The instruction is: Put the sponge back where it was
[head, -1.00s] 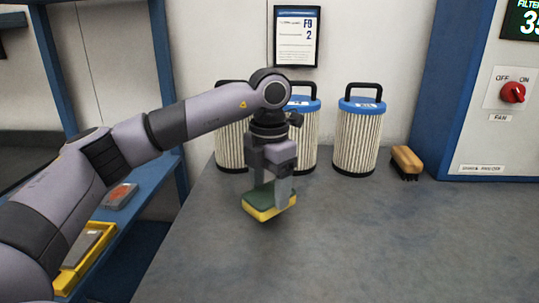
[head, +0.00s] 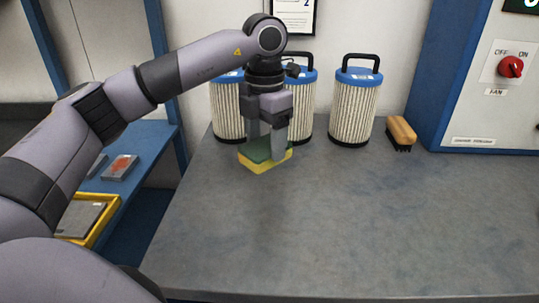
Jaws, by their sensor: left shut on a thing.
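The sponge (head: 258,158), yellow below with a green top, is between the fingers of my left gripper (head: 266,150), at the back left of the grey bench. The gripper points down and is shut on it. I cannot tell whether the sponge touches the bench top or hangs just above it. It is in front of the left and middle filters. My right gripper is not in view.
White pleated filters with blue tops and black handles stand along the back wall, including one on the right (head: 353,108). A wooden brush (head: 402,133) lies right of them. The grey bench (head: 350,215) is clear in front. A blue shelf (head: 133,150) stands left.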

